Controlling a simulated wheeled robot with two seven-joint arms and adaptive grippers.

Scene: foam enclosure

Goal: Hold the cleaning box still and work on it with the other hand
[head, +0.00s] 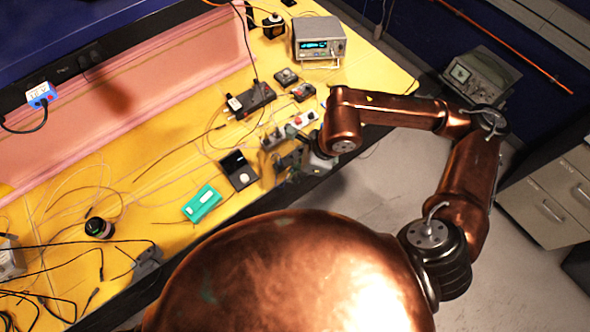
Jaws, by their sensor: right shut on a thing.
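A small teal-green box (202,204), which I take to be the cleaning box, lies on the yellow bench top (160,180) near its front edge. My right gripper (287,160) is at the front edge of the bench, to the right of the green box and apart from it. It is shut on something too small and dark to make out. A dark device with a small screen (238,170) lies between the green box and the gripper. My left gripper is not in the view.
A bench instrument with a blue display (319,44) stands at the back. Loose cables and a dark round spool (97,228) cover the left. Grey drawers (548,205) stand across the floor.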

